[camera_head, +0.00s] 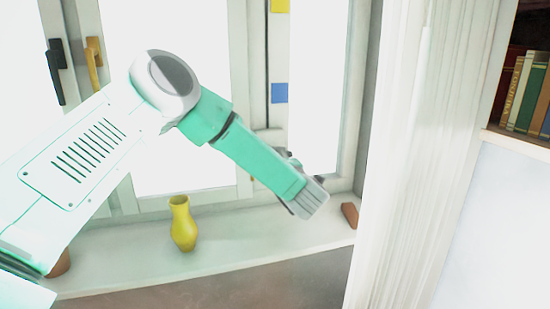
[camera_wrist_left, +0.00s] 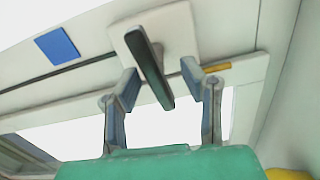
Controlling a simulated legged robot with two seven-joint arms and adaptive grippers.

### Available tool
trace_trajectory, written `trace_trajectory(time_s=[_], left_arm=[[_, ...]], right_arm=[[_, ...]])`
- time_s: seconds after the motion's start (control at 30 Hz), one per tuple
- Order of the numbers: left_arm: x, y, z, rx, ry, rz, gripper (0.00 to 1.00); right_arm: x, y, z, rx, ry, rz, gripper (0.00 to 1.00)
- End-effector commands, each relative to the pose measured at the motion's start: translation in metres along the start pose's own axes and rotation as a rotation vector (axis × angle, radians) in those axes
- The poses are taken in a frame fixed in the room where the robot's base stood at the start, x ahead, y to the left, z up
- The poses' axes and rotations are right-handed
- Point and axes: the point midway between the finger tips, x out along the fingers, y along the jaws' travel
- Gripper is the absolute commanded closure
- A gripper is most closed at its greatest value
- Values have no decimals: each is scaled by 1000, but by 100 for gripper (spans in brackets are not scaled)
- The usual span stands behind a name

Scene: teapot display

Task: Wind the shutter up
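My left gripper (camera_head: 308,197) reaches in from the left, in front of the window's right side above the sill. In the left wrist view my left gripper (camera_wrist_left: 170,88) is open, with its two fingers well apart. A dark lever-like handle (camera_wrist_left: 152,68) on a pale plate (camera_wrist_left: 185,28) shows in the gap between the fingers. I see no clear contact, and the depth between them is hard to tell. In the head view the gripper hides this handle. I cannot make out the shutter itself; the window panes (camera_head: 165,140) are bright white. My right gripper is not in view.
A yellow vase (camera_head: 183,224) stands on the window sill (camera_head: 225,255), below my left arm. A small brown block (camera_head: 350,215) lies at the sill's right end. A white curtain (camera_head: 415,150) hangs right of the gripper. Window handles (camera_head: 55,70) are at upper left, a bookshelf (camera_head: 515,138) at upper right.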

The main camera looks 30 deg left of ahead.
Motion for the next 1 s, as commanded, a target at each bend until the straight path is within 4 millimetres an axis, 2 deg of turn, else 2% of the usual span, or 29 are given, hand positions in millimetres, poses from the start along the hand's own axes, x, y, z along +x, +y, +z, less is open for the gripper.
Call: trace_trajectory(time_s=[0.03,0.2,0.4,0.57,0.87,1.0], left_arm=[[-13,0,2,2,-6,-2,63],[-49,-2,3,4,-6,-3,63],[-76,-3,3,4,-4,-4,63],[-83,-3,3,3,-3,-3,63],[-84,-3,3,-8,-3,-5,62],[-84,-2,5,-197,-6,-11,62]], right_arm=[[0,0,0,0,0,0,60],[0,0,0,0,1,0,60],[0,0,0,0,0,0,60],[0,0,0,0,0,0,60],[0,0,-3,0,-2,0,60],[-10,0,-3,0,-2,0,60]])
